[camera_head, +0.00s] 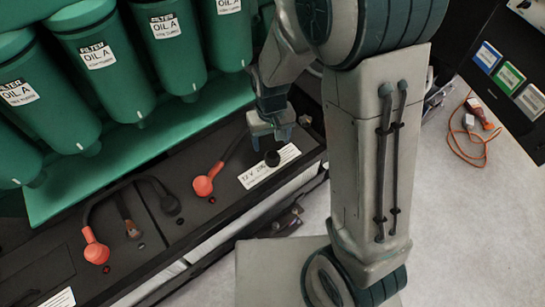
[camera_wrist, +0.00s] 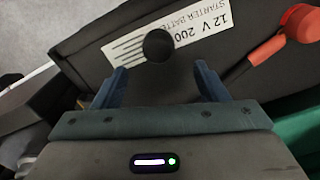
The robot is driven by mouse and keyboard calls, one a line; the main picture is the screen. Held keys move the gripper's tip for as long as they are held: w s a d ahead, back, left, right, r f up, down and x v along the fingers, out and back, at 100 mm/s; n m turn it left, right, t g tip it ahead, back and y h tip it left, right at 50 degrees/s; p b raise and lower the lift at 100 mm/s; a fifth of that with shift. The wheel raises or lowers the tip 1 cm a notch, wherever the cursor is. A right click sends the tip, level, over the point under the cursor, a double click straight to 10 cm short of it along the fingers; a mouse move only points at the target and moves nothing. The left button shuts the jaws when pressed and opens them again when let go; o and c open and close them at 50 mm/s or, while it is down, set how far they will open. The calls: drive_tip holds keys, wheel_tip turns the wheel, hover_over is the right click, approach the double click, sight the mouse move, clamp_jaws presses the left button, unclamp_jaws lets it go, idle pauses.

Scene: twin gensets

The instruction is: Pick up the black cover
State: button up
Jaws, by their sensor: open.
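A small round black cover (camera_head: 272,158) is on the dark top of the starter battery, by the edge of its white label. In the wrist view the cover (camera_wrist: 158,45) overlaps the label, just beyond the fingertips and roughly centred between them. My gripper (camera_head: 273,133) is open and empty, close to the cover on the battery top. In the wrist view the two blue fingers of my gripper (camera_wrist: 160,75) stand apart with nothing between them. I cannot tell the exact height of the fingers above the cover.
A red terminal cap (camera_head: 203,186) with a dark cable lies left of the label; another red cap (camera_head: 95,250) is farther left. A black cable end (camera_head: 170,205) sits between them. Green oil filters (camera_head: 95,55) stand behind. Pale floor (camera_head: 470,220) is open at right.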

sight(272, 154)
drive_tip(key=shift+s+d+f, duration=0.1)
drive_tip(key=shift+f, duration=1.65)
drive_tip(key=shift+s+d+f, duration=0.1)
drive_tip(key=shift+f, duration=1.65)
drive_tip(key=c, duration=1)
